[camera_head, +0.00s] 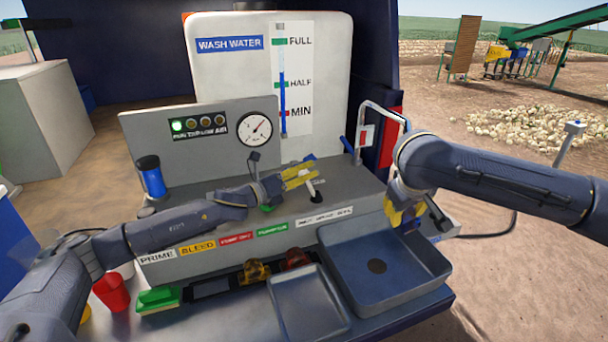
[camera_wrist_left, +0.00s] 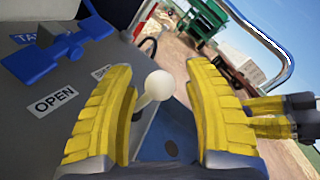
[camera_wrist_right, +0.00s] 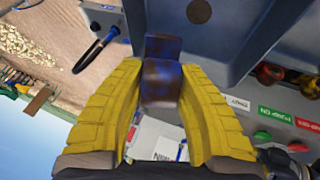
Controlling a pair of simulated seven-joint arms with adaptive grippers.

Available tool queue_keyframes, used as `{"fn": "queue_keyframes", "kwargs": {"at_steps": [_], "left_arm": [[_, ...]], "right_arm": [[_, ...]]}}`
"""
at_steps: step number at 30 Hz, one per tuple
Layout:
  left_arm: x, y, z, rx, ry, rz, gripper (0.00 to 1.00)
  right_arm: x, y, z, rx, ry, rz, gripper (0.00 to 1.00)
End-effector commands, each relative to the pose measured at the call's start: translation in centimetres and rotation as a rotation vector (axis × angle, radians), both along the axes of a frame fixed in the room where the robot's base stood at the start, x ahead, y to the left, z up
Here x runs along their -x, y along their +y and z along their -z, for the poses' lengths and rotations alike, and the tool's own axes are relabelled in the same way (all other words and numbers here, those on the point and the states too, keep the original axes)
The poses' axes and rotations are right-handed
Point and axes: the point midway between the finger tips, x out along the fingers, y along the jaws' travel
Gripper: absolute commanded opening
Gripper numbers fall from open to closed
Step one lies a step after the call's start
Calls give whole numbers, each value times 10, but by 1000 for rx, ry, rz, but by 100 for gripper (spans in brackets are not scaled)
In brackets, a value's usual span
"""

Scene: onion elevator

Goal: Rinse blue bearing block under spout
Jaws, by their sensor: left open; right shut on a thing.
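The blue bearing block (camera_wrist_right: 162,82) is blotched with brown, dirt-like patches. My right gripper (camera_head: 398,214) is shut on it at the back of the grey sink basin (camera_head: 345,240); the right wrist view shows the yellow fingers (camera_wrist_right: 160,125) around it. The chrome spout pipe (camera_head: 368,104) arches behind the right gripper; its outlet is hidden there. My left gripper (camera_head: 300,174) is open over the panel top. In the left wrist view a white ball-ended lever (camera_wrist_left: 159,85) stands between its fingers (camera_wrist_left: 155,120). I cannot tell whether they touch it. No running water shows.
A blue valve handle (camera_wrist_left: 55,50) and an OPEN label (camera_wrist_left: 54,100) are on the panel. A shallow grey tray (camera_head: 308,305) lies left of the basin. The basin floor is clear.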

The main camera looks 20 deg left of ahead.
Motion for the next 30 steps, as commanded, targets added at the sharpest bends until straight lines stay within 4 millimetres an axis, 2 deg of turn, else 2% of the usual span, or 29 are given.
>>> {"fn": "queue_keyframes", "kwargs": {"at_steps": [5,18,30], "left_arm": [[0,0,0,0,0,0,51],[0,0,0,1,0,1,0],[-1,-4,-3,-8,7,7,0]], "right_arm": [[0,0,-1,0,-2,0,0],[0,0,-1,0,-2,0,0],[0,0,-1,0,-2,0,0]]}}
